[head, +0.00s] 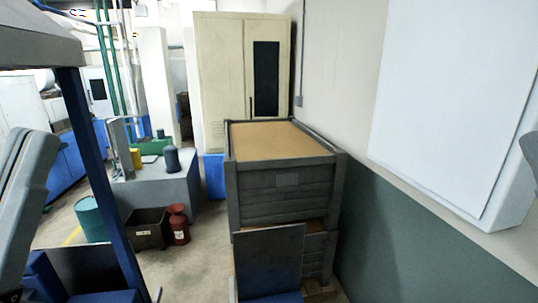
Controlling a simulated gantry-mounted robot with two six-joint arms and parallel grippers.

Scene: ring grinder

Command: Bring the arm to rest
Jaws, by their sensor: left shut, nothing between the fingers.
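My left arm comes in at the left edge as a grey, rounded link. My left gripper (12,296) is at the bottom left corner, mostly cut off by the frame edge. It is shut with nothing held. A small grey piece shows at the right edge, and I cannot tell what it is. My right gripper is not in view.
A stacked grey crate (285,192) with a brown top stands in the middle. Behind it is a beige cabinet (222,75). A white panel (450,90) hangs on the right wall. A blue post (100,185), teal drum (91,219) and red canister (179,226) stand left.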

